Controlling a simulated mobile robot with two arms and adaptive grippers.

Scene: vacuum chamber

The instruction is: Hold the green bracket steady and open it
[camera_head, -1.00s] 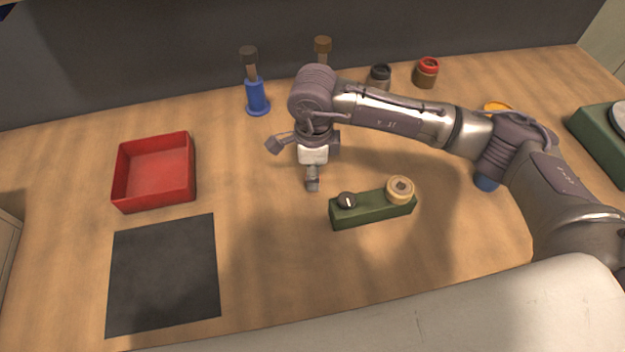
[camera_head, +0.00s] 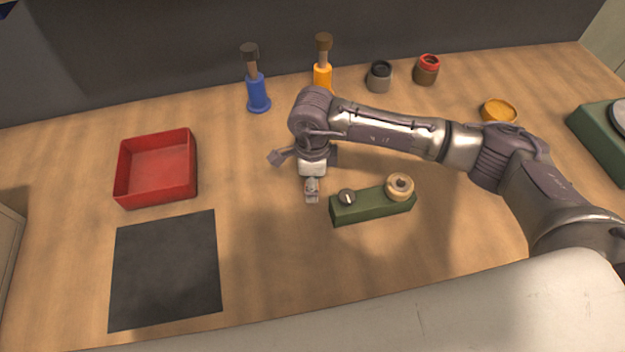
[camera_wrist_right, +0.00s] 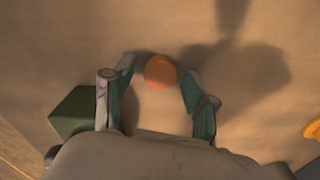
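The green bracket (camera_head: 372,208) is a long block on the table, right of centre in the head view. A dark knob (camera_head: 347,197) with a white mark sits on its left end and a tan ring-shaped cap (camera_head: 399,186) on its right end. My right gripper (camera_head: 311,195) points down just left of the bracket, apart from it. In the right wrist view its two fingers (camera_wrist_right: 160,98) are spread, with a small round orange thing (camera_wrist_right: 160,72) lying between and beyond their tips. A green block, seemingly the bracket (camera_wrist_right: 78,110), shows beside the left finger. My left gripper is out of view.
A red tray (camera_head: 157,197) and dark mat (camera_head: 165,270) lie left. A blue holder (camera_head: 257,95), orange holder (camera_head: 322,78), grey jar (camera_head: 379,77) and red-topped jar (camera_head: 427,70) stand at the back. A yellow dish (camera_head: 498,111) and green device (camera_head: 598,140) are right.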

